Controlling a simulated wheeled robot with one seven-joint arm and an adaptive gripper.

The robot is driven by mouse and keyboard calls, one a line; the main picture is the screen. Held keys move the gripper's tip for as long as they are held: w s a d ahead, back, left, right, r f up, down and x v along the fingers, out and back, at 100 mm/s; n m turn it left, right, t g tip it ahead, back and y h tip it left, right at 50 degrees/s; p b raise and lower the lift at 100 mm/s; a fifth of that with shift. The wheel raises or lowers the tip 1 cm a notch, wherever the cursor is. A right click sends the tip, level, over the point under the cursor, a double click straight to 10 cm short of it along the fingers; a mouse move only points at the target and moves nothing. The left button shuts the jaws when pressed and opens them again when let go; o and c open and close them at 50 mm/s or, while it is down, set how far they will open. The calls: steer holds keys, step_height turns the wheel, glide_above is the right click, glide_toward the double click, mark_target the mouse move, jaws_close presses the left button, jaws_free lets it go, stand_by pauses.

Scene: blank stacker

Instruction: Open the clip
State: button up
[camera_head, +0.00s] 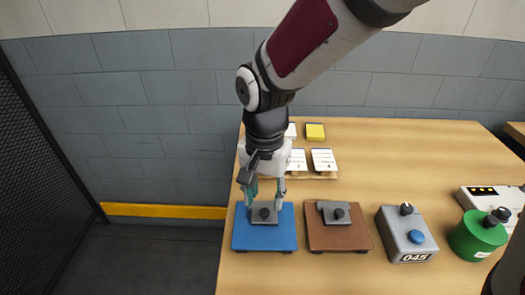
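A blue base (264,238) on the table carries a grey plate (265,218) with a round black knob (264,212). To its right, a brown base (338,236) carries a similar grey plate (328,216) with a black knob (340,213). I cannot tell for certain which part is the clip. My gripper (266,203) points down over the blue base, its two fingers apart, at the back and sides of the grey plate. I cannot tell whether the fingers touch the plate.
A grey box (407,236) with a blue button, a green cylinder (477,234) and a white box (488,196) stand to the right. Behind stand labelled white cards (323,160) and a yellow block (315,131). The back right of the table is clear.

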mark_target(265, 211)
steer(key=shift+f, duration=1.95)
steer(key=shift+c, duration=0.5)
jaws_close()
